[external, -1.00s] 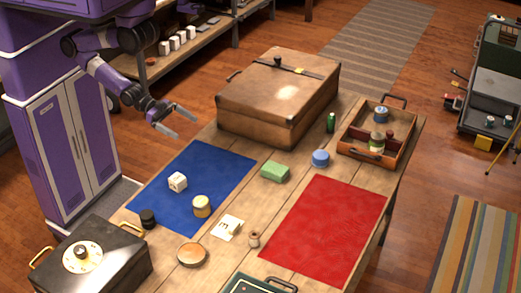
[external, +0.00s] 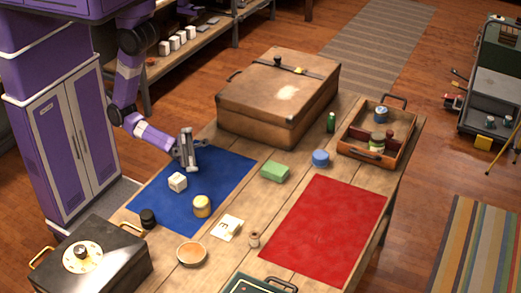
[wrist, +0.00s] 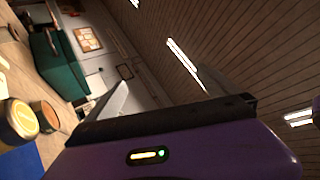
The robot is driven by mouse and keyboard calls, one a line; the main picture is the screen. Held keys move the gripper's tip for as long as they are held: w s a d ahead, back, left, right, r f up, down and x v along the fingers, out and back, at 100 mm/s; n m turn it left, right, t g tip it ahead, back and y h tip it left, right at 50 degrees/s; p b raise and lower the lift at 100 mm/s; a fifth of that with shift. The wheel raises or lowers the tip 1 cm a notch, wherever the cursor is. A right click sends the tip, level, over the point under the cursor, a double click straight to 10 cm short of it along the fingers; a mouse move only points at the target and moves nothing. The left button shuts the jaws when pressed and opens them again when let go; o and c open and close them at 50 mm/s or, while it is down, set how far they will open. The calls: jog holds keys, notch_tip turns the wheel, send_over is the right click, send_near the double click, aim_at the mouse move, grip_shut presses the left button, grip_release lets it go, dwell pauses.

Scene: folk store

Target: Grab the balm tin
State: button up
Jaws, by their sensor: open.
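Two round tins could be the balm tin; I cannot tell which. One is a small yellow tin with a pale lid (external: 201,206) on the blue mat. In the wrist view, the yellow tin (wrist: 18,122) and the orange-brown tin (wrist: 45,117) show at the left edge. My gripper (external: 188,148) is open and empty above the far part of the blue mat, behind and apart from both tins. It is tilted, and its wrist view is mostly wall and ceiling.
A white cube (external: 177,182) sits on the blue mat (external: 225,172) close to my gripper. A black jar (external: 148,219), a white card (external: 227,228) and a spool (external: 254,239) stand near the tins. A brown suitcase (external: 260,105) rises behind. The red mat (external: 325,230) is clear.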

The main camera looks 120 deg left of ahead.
jog(key=w+d+r+m+g+h, duration=0.1)
jog(key=w+d+m+g+h, duration=0.1)
jog(key=d+m+g+h, duration=0.45)
jog(key=w+d+r+m+g+h, duration=0.1)
jog(key=w+d+m+g, duration=0.15)
jog(key=m+g, duration=0.75)
jog(key=m+g+y+b, duration=0.8)
jog(key=m+y+b, duration=0.3)
jog(key=m, duration=0.6)
send_near(194, 251)
jog(key=shift+s+d+r+n+y+p, duration=0.1)
jog(key=shift+s+d+n+y+p, duration=0.15)
jog(key=shift+d, duration=0.25)
jog(key=shift+s+d+r+y+p, duration=0.1)
jog(key=shift+s+d+r+p, duration=0.05)
jog(key=shift+s+d+p, duration=0.25)
jog(key=shift+w+f+p+x, duration=0.1)
jog(key=shift+w+x, duration=0.05)
jog(key=shift+x, duration=1.1)
jog(key=shift+w+f+p+x, duration=0.1)
jog(key=shift+x, duration=1.2)
jog(key=shift+w+f+p+x, duration=0.1)
jog(key=shift+w+x, duration=0.05)
jog(key=shift+x, duration=1.1)
jog(key=shift+c, duration=0.4)
jog(key=c, duration=1.4)
jog(key=shift+r, duration=0.1)
jog(key=shift+c, duration=1.2)
